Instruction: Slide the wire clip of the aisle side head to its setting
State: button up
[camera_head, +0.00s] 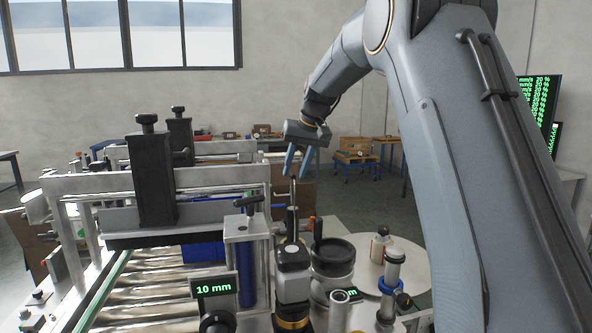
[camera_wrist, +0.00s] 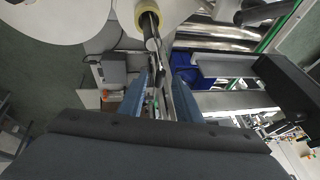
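My gripper (camera_head: 297,162) has blue fingers that point down, above the labelling machine. In the wrist view the two fingers (camera_wrist: 160,100) stand apart with nothing held between them. A slim upright rod with a dark lower part (camera_head: 292,222) rises from a grey and black head (camera_head: 293,262), just below the fingers. In the wrist view the dark rod (camera_wrist: 151,38) points in between the fingers from a pale yellow ring. I cannot tell which small part is the wire clip, nor its setting.
A green-lit display reading 10 mm (camera_head: 213,288) stands in front. A black block (camera_head: 152,178) on a metal frame is at left, above the rollers (camera_head: 155,283). A round pale table (camera_head: 400,262) with a bottle (camera_head: 381,244) is at right. A blue-collared post (camera_head: 389,285) stands near it.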

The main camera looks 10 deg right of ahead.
jog(key=b+v, duration=0.2)
jog(key=v, duration=0.5)
jog(key=shift+r+b, duration=0.3)
jog(key=shift+s, duration=0.1)
